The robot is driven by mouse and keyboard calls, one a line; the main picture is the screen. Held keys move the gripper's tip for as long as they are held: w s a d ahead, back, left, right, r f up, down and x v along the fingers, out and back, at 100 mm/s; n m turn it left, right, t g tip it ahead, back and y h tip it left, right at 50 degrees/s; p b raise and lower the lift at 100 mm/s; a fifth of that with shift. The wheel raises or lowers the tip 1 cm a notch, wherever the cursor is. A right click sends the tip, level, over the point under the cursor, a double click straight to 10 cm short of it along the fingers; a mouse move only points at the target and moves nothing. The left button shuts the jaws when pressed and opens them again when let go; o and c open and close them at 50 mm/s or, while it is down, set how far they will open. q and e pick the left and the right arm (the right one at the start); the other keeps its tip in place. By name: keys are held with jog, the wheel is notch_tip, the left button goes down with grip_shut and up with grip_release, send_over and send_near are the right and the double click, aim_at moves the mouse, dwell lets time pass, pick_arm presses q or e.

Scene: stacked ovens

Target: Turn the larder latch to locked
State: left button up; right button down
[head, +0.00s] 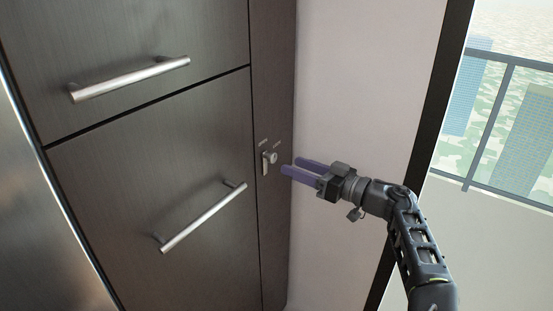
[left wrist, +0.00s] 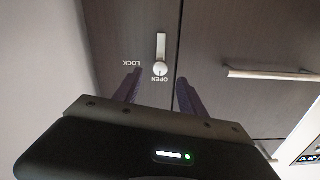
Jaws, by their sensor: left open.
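The larder latch (head: 270,158) is a small pale metal lever on a round pivot, set on the narrow dark panel right of the doors. In the head view its lever hangs down. In the left wrist view, which looks upside down, the latch (left wrist: 161,50) points up from its pivot, away from the OPEN label (left wrist: 160,79); the LOCK label (left wrist: 131,63) is to the left. My left gripper (head: 291,168) is open, with purple fingers pointing at the latch from the right, apparently a little short of it. In the wrist view the pivot appears between the left gripper's fingertips (left wrist: 160,79).
A dark upper door with a bar handle (head: 130,78) and a lower door with a bar handle (head: 203,217) are left of the latch. A pale wall (head: 350,80) is to the right, then a dark frame and a window with a railing (head: 490,120).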

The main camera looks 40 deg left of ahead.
aim_at(275, 159)
pick_arm(q)
jog(key=a+p, duration=0.1)
jog(key=a, duration=0.5)
jog(key=shift+s+a, duration=0.1)
jog(key=shift+a, duration=0.2)
grip_shut()
